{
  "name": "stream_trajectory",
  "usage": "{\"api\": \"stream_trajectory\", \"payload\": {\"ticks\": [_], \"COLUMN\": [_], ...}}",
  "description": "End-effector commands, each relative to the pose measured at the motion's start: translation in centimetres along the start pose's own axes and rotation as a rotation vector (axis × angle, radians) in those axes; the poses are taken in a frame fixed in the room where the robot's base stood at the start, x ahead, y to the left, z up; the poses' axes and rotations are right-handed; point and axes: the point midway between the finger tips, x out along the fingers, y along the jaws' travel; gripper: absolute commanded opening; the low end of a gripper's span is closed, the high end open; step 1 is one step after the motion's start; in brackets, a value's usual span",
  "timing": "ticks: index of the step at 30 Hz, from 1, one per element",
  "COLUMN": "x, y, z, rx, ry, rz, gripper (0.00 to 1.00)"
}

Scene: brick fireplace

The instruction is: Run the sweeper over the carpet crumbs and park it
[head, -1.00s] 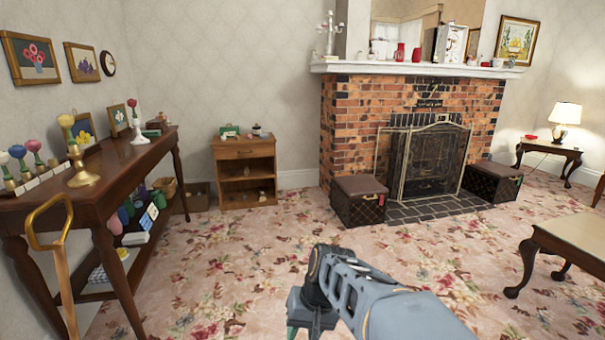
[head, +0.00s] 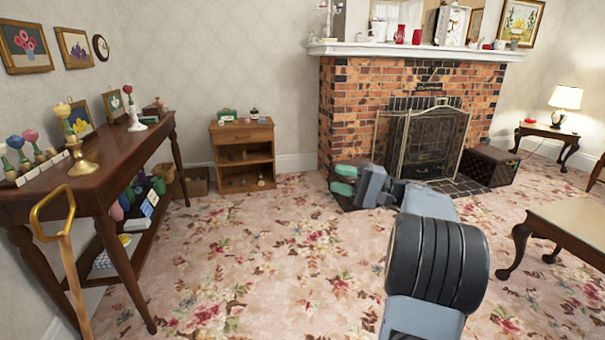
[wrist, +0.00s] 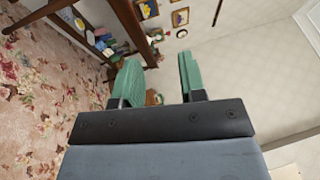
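A long golden-brown shaft with a loop handle (head: 66,235), which looks like the sweeper's handle, stands upright at the left front of the head view. Its lower end is cut off, so the sweeper's head is hidden. The carpet (head: 260,250) is pink and floral. I cannot pick out crumbs from its pattern. My gripper (head: 343,180) is stretched forward, in front of the fireplace in the picture and well away from the handle. In the wrist view my gripper (wrist: 158,82) has its two green fingers apart, with nothing between them.
A dark console table (head: 105,180) with ornaments lines the left wall, close to the handle. A small wooden cabinet (head: 243,133) stands at the back. A brick fireplace (head: 350,110) is behind my arm. A low table (head: 570,225) stands at the right. The middle carpet is open.

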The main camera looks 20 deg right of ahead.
Motion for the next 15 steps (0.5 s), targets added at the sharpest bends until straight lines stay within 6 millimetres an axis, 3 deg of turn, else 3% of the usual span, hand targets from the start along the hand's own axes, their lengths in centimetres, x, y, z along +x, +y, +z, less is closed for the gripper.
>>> {"api": "stream_trajectory", "payload": {"ticks": [6,15], "x": [4.4,8.5], "y": [0.3,0.2], "z": [0.1,0.1], "rx": [0.001,0.002], "ry": [-0.005,-0.002], "rz": [0.002,0.003], "gripper": [0.38,0.38]}}
